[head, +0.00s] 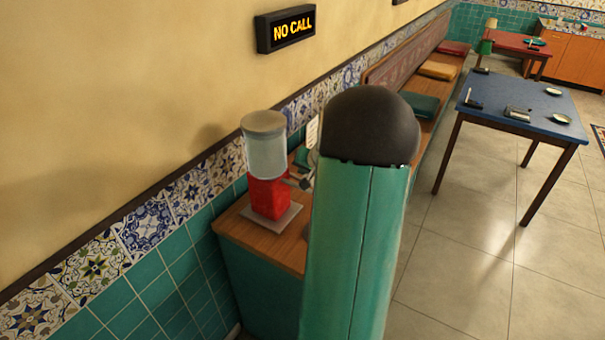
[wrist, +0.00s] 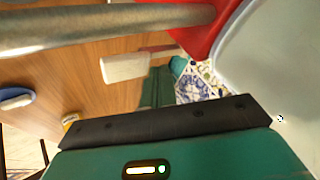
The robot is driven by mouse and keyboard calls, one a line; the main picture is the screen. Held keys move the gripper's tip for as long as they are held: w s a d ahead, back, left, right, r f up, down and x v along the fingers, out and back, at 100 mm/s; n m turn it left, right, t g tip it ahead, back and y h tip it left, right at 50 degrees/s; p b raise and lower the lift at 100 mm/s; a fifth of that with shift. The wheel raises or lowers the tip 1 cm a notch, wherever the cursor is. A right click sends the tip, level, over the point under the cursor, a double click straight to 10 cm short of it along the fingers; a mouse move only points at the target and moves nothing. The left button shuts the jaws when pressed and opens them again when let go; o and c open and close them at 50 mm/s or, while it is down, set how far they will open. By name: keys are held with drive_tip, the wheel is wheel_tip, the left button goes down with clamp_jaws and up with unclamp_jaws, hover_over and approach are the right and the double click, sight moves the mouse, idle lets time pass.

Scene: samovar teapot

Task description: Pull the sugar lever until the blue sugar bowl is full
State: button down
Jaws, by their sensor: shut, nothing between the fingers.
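The sugar dispenser (head: 268,165), a red base with a clear, grey-lidded container, stands on the wooden counter by the wall. In the wrist view its red body (wrist: 204,40) is at the top, with a grey metal bar (wrist: 110,22), apparently the lever, running left from it. My gripper (wrist: 165,122), a dark edge on a teal housing, is shut below the bar, with a visible gap between them. A blue-rimmed, pale round thing (wrist: 16,101) at the left edge may be the sugar bowl; its fill is unclear. My teal arm hides part of the counter in the head view.
A white paddle-like piece (wrist: 125,67) is above the wood in the wrist view. The tiled wall (head: 150,228) is close behind the dispenser. A bench (head: 425,70) and blue table (head: 520,100) stand beyond, with open floor at right.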

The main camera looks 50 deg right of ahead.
sight(303, 177)
drive_tip(key=shift+s+f, duration=0.1)
drive_tip(key=shift+f, duration=0.8)
idle(0.8)
drive_tip(key=shift+r, duration=1.95)
drive_tip(key=r, duration=0.5)
drive_tip(key=shift+w, duration=0.35)
